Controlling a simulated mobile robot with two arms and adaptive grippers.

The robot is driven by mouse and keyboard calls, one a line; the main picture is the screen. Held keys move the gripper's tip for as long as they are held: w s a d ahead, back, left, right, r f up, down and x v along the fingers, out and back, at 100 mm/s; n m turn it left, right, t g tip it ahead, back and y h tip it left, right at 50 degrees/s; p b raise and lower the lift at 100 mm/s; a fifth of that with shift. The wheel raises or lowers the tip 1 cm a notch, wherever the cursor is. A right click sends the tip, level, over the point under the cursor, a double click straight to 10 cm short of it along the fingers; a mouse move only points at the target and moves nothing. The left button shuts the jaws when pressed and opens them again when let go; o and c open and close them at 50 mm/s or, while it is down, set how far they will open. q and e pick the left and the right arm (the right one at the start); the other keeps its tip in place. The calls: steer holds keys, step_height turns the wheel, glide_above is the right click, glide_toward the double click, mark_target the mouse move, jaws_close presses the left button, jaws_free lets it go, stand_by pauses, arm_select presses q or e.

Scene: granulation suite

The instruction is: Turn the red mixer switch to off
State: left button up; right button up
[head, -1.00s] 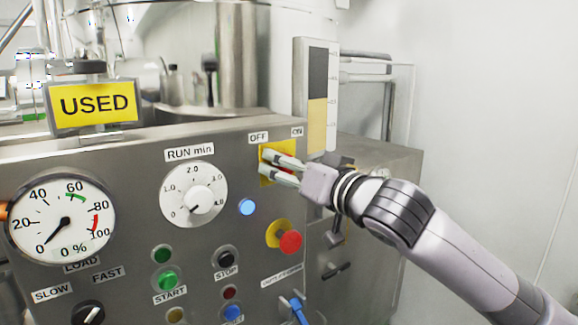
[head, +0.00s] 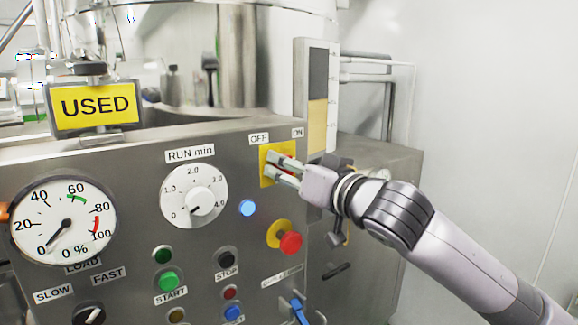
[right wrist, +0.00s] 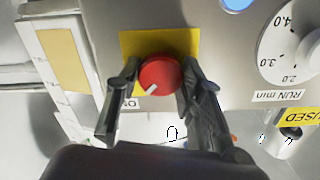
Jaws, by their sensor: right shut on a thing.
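The red mixer switch (right wrist: 159,75) is a round knob on a yellow plate (right wrist: 127,42). In the right wrist view its white mark points down-left, toward the ON label (right wrist: 131,103). The OFF label (head: 259,138) and the ON label show above the yellow plate in the head view. My right gripper (right wrist: 160,72) is shut on the knob, one finger on each side. In the head view my right gripper (head: 272,165) reaches the plate from the right and its fingers hide most of the knob. My left gripper is not in view.
A red push button (head: 290,243) sits below my right gripper. A run-time dial (head: 194,195) and a blue lamp (head: 247,208) are to the left. A blue-handled switch (head: 299,310) is lower down. The wall side at the right is open.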

steer(key=shift+f+n+p, duration=0.1)
steer(key=shift+n+p, duration=5.1)
steer(key=shift+n, duration=3.4)
steer(key=o, duration=1.1)
steer(key=shift+o, duration=0.2)
